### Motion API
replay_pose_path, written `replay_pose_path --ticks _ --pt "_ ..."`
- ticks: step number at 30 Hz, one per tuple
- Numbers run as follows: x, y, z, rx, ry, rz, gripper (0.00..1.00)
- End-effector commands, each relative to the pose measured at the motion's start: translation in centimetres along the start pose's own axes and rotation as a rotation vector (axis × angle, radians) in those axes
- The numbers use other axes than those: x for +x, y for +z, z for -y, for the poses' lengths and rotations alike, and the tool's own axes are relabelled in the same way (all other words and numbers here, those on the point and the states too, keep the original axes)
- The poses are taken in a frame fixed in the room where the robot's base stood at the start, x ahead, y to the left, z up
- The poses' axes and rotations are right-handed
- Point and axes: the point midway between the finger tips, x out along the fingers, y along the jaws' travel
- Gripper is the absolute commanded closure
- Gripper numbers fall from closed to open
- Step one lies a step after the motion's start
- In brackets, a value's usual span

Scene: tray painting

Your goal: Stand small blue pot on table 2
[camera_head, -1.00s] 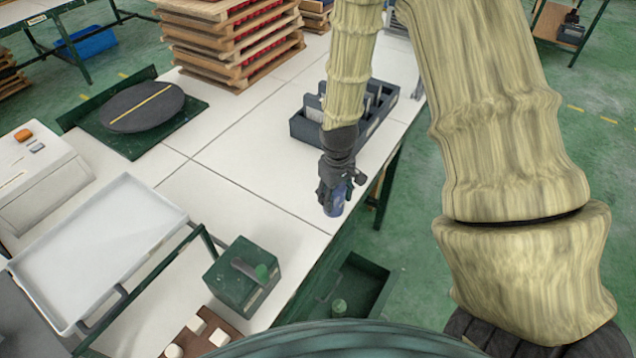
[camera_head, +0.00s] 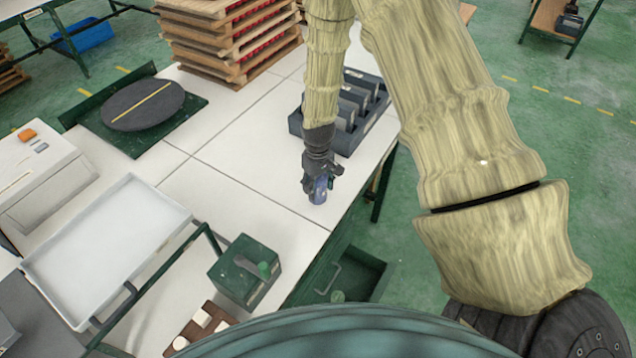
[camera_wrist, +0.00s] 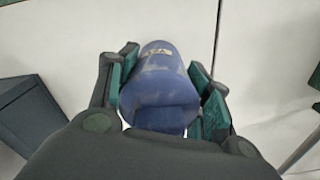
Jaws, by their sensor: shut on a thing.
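The small blue pot (camera_head: 318,192) is held in my gripper (camera_head: 321,184) over the white table top, near its right edge. In the wrist view the blue pot (camera_wrist: 160,85) sits between the two green-padded fingers of my gripper (camera_wrist: 163,88), which touch it on both sides. The white table (camera_head: 215,190) lies beneath; I cannot tell whether the pot's bottom touches it. Which table is table 2 is not readable here.
A dark divided bin (camera_head: 297,122) stands just behind my gripper. A green box with a handle (camera_head: 243,270), a white tray (camera_head: 105,245), a round dark turntable (camera_head: 143,105) and stacked wooden frames (camera_head: 232,45) stand around. The table's middle is clear.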

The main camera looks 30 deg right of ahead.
Motion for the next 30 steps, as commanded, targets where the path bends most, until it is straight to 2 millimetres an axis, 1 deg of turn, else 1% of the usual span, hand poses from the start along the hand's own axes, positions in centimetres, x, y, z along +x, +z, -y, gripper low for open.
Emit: replay_pose_path --ticks 14,15,18,26,30 --pt "0.52 -0.04 -0.02 0.0 0.0 -0.001 0.63" --pt "0.47 -0.03 -0.02 0.0 0.0 -0.001 0.45" --pt "0.46 -0.02 -0.02 0.0 0.0 -0.001 0.29" --pt "0.46 -0.02 -0.02 0.0 0.0 -0.001 0.29" --pt "0.03 -0.03 -0.02 0.0 0.0 -0.001 0.29"
